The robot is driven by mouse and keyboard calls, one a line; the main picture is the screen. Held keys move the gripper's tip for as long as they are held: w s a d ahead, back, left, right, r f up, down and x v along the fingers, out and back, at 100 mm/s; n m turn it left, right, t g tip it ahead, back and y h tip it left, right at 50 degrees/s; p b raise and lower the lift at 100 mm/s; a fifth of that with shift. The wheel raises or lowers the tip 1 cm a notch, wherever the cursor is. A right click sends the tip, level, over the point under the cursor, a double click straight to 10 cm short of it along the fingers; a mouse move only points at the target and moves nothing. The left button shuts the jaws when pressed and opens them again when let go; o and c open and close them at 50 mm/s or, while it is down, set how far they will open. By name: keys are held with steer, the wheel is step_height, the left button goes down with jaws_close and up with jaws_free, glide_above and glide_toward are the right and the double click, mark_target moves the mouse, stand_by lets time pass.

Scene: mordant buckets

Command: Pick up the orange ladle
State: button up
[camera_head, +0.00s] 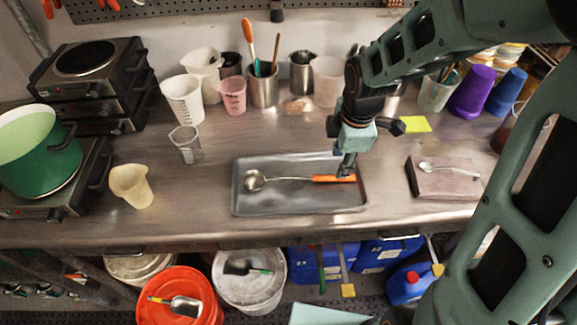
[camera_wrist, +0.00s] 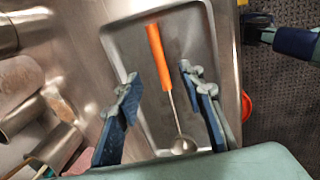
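The orange ladle has a metal bowl and shaft and an orange handle (camera_head: 333,178). It lies in a shallow grey metal tray (camera_head: 240,203), bowl to the left and handle to the right. My gripper (camera_head: 347,168) points down over the handle. In the wrist view the ladle handle (camera_wrist: 158,55) shows beyond and between the two blue-padded fingers of my gripper (camera_wrist: 160,80), with a gap on both sides. The gripper is open and empty. The height of the fingertips above the handle is hard to tell.
Beakers and metal cups (camera_head: 263,87) line the back. A brown block with a spoon (camera_head: 440,182) is right of the tray, a yellow note (camera_head: 415,124) behind. A cream beaker (camera_head: 131,186) and green pot (camera_head: 35,150) stand left. The tray's raised rim surrounds the ladle.

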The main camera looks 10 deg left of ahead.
mark_target(331, 176)
steer(key=f, duration=0.3)
steer(key=shift+w+a+f, duration=0.15)
steer(key=shift+w, duration=0.2)
steer(key=f, duration=0.3)
steer(key=a+f, duration=0.1)
steer(key=shift+w+f, duration=0.2)
steer(key=shift+w, duration=0.05)
steer(key=shift+w+f, duration=0.1)
steer(key=shift+f, duration=0.3)
jaws_close()
